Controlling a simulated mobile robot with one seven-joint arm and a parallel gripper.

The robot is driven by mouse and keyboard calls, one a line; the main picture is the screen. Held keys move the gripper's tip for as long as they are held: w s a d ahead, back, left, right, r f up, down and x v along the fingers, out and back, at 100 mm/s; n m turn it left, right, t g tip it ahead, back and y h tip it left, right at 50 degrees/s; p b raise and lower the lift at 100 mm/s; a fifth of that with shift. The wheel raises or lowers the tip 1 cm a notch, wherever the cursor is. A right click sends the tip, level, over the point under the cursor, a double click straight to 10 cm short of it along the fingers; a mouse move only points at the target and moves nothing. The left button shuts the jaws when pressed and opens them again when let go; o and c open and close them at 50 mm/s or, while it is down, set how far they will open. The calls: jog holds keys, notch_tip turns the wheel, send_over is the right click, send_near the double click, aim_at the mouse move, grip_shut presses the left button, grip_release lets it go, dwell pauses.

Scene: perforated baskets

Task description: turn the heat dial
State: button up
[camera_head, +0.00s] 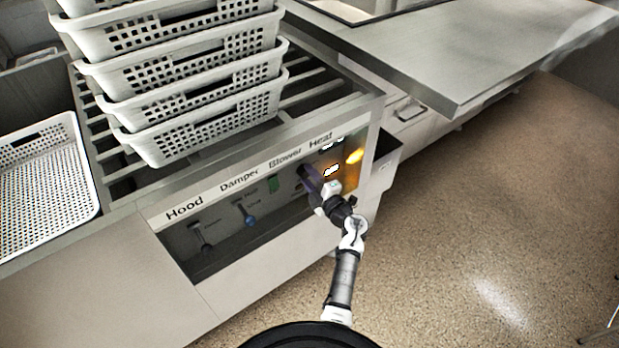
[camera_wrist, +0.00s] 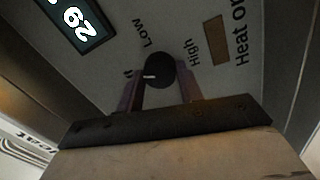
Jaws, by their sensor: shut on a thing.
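The heat dial (camera_wrist: 160,70) is a round black knob with a white pointer mark, which points left toward the side of the "Low" label. A "High" label stands to its right. My gripper (camera_wrist: 161,78) has one purple-grey finger on each side of the dial and is shut on it. In the head view my gripper (camera_head: 311,182) is at the Heat end of the control panel (camera_head: 262,205), and it hides the dial there.
A lit digital display (camera_wrist: 76,18) and a brown "Heat on" indicator (camera_wrist: 216,39) are near the dial. Blue damper knob (camera_head: 250,220) and hood knob (camera_head: 205,244) are to the left. Stacked white baskets (camera_head: 200,128) stand above the panel.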

jog(key=n+b, duration=0.1)
jog(key=n, duration=0.4)
dwell(0.6)
jog(key=o, duration=1)
jog(key=b+v, duration=0.1)
jog(key=v, duration=1.2)
jog(key=shift+s+d+f, duration=0.1)
jog(key=shift+s+d, duration=0.1)
jog(key=shift+d, duration=0.2)
